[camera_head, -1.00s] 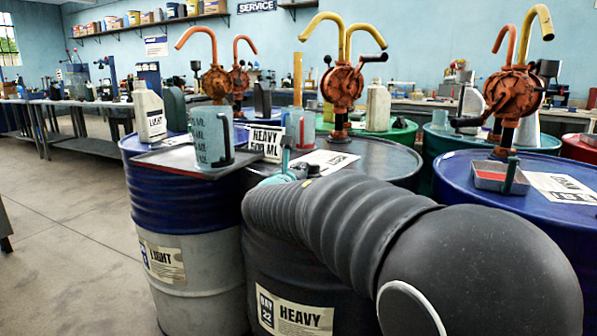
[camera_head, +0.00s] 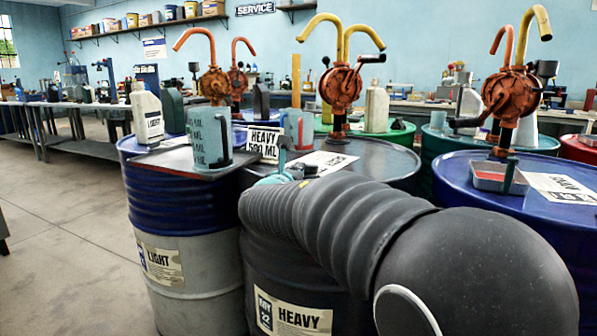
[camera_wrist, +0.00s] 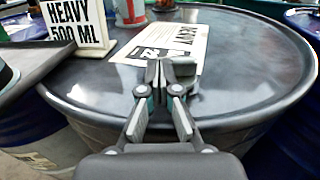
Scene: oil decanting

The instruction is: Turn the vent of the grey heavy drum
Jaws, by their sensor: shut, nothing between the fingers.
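The grey heavy drum (camera_head: 300,280) stands in the front middle of the head view, with a HEAVY label on its side. Its dark lid (camera_wrist: 100,88) fills much of the wrist view. My gripper (camera_wrist: 161,72) is over the near part of the lid, its fingertips together and holding nothing. In the head view, my gripper (camera_head: 284,162) shows only in part behind my arm, at the lid.
A printed HEAVY sheet (camera_wrist: 168,44) lies on the lid just beyond my fingertips. A HEAVY 500 ML sign (camera_wrist: 76,22) stands at the left, near a tray (camera_head: 178,158) with a jug (camera_head: 209,138). A hand pump (camera_head: 341,88) rises behind. Blue drums stand on both sides.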

